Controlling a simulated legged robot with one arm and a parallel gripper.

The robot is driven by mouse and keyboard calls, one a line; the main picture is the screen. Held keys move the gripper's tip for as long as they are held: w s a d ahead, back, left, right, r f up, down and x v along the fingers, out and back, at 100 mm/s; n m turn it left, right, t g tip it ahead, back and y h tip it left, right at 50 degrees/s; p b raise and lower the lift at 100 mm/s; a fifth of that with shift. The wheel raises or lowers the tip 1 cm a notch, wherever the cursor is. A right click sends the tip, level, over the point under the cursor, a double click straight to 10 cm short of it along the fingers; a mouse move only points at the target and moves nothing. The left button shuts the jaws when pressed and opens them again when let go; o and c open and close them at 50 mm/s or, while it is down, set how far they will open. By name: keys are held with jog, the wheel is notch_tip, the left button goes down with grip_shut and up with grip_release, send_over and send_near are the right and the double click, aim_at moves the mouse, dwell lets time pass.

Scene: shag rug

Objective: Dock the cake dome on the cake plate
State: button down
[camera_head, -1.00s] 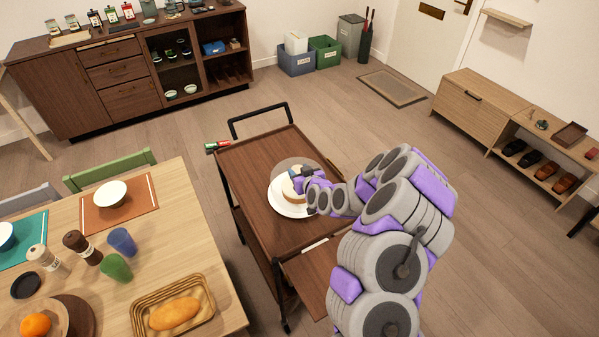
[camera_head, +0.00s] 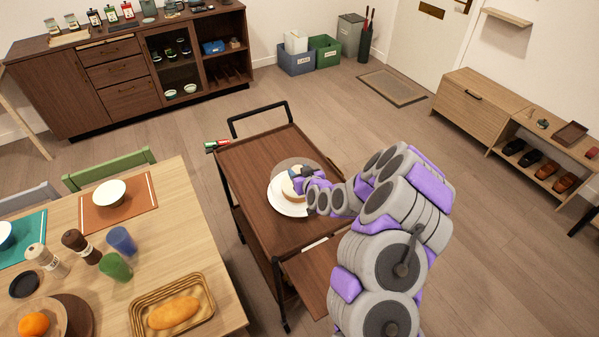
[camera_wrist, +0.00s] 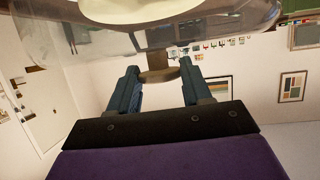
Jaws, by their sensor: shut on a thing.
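The white cake plate (camera_head: 281,209) lies on the brown trolley top, with a pale cake (camera_head: 289,188) on it. The clear cake dome (camera_head: 291,163) is over the cake, its top towards my gripper; it fills the top of the wrist view (camera_wrist: 170,38). My gripper (camera_head: 302,174) is shut on the dome's knob. In the wrist view the brown knob (camera_wrist: 158,74) sits between the two dark fingers of my gripper (camera_wrist: 160,78). The dome's lower rim is partly hidden by my arm in the head view, and I cannot tell whether it touches the plate.
The trolley (camera_head: 245,170) has a black handle (camera_head: 258,110) at its far end and marker-like items (camera_head: 216,145) at its left corner. A dining table (camera_head: 180,220) with a bread basket (camera_head: 172,312) stands at the left. The trolley's left side is bare.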

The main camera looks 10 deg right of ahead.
jog(key=shift+f, duration=0.1)
jog(key=c, duration=0.8)
grip_release()
jog(key=shift+p+v, duration=2)
jog(key=shift+v, duration=0.9)
jog(key=shift+p+v, duration=0.9)
jog(key=shift+v, duration=1.7)
jog(key=shift+a, duration=0.1)
